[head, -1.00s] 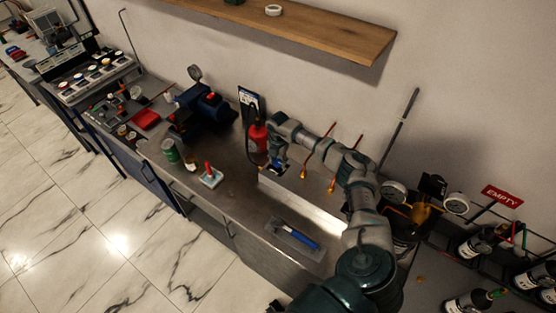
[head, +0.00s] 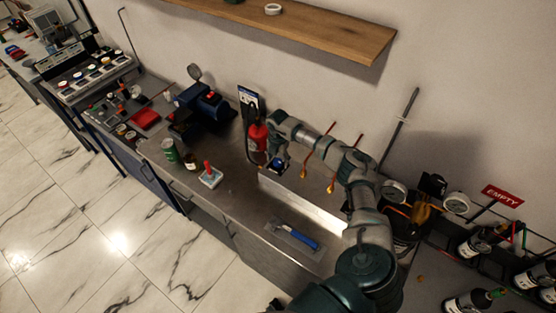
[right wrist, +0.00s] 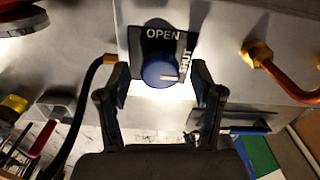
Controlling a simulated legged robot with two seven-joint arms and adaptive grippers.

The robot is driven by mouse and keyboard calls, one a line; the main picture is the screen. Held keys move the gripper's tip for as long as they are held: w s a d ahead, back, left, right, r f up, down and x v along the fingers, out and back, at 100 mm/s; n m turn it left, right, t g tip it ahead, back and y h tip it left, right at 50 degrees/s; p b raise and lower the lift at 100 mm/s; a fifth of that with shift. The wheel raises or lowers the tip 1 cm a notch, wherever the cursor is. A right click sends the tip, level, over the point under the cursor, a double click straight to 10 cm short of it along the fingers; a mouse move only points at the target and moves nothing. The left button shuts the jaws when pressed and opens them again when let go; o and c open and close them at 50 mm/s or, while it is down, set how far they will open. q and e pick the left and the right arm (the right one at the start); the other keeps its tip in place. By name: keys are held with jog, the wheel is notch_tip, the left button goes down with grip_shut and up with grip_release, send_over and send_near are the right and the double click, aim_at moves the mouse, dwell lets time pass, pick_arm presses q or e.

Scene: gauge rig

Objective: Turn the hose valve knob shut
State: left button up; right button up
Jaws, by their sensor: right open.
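The blue valve knob (right wrist: 158,68) shows in the right wrist view, on a black plate (right wrist: 186,42) marked OPEN at the top and SHUT at the right. Its white pointer line points right, toward the lower end of the SHUT lettering. My right gripper (right wrist: 160,82) is open, with one finger on each side of the knob; I cannot tell whether either touches it. In the head view my right gripper (head: 279,165) is over the bench beside the red extinguisher and largely hides the knob. My left gripper is not in view.
A red extinguisher (head: 257,139) stands close left of the gripper. A copper pipe with a brass fitting (right wrist: 258,52) is right of the knob. A black hose (right wrist: 83,105) runs at the left. A blue-handled trowel (head: 296,236) lies on the bench (head: 240,205).

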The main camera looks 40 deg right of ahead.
aim_at(278, 160)
notch_tip(278, 160, up, 11)
jog(key=shift+r, duration=0.15)
jog(key=shift+d, duration=0.1)
dwell(0.6)
